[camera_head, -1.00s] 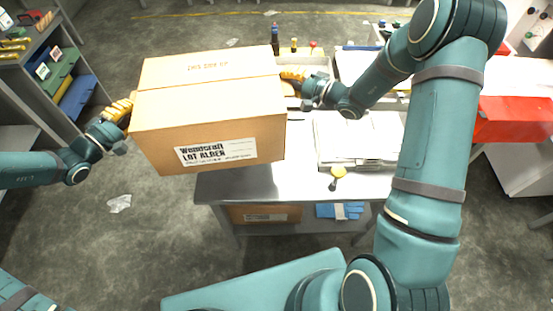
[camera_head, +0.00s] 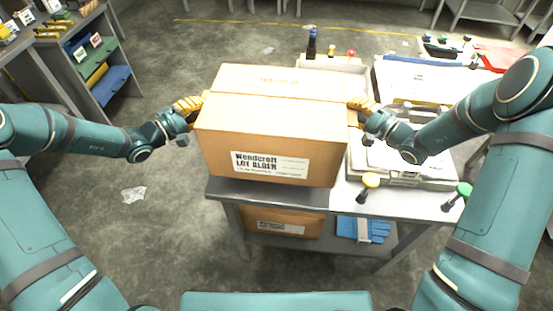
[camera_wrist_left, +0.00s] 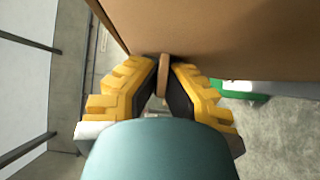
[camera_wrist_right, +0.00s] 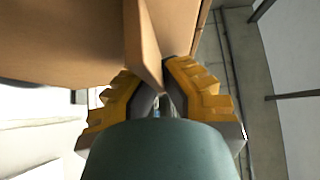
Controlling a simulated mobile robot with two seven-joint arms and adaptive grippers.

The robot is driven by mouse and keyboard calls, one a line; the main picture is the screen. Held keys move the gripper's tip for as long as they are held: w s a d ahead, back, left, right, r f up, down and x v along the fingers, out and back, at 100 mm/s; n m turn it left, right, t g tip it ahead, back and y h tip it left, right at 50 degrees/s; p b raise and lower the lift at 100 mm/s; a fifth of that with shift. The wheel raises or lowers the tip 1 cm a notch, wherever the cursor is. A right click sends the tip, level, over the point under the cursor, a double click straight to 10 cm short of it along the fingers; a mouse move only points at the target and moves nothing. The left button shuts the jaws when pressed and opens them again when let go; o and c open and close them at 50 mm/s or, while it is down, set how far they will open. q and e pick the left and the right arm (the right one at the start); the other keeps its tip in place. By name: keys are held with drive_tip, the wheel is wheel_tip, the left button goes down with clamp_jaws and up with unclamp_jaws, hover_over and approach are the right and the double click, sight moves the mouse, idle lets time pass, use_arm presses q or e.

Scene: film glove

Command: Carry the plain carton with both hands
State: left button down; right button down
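The plain carton (camera_head: 270,130) is a closed brown box with a white printed label on its near side. It appears level over the left part of the metal table (camera_head: 350,200); I cannot tell whether its underside touches the top. My left gripper (camera_head: 190,106) is at its left side, with a cardboard tab between its yellow fingers (camera_wrist_left: 164,75) in the left wrist view. My right gripper (camera_head: 362,108) is at its right side, its fingers (camera_wrist_right: 160,85) closed around a cardboard flap in the right wrist view. The carton's far side is hidden.
Papers (camera_head: 410,160), a yellow-topped tool (camera_head: 369,185) and a green-topped tool (camera_head: 462,192) lie right of the carton. A dark bottle (camera_head: 311,43) stands behind it. Another carton (camera_head: 282,222) and blue gloves (camera_head: 362,229) are on the lower shelf. A shelf unit (camera_head: 130,85) stands left.

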use_arm(q)
drive_tip(key=shift+d, duration=0.15)
use_arm(e)
drive_tip(key=shift+a+f, duration=0.1)
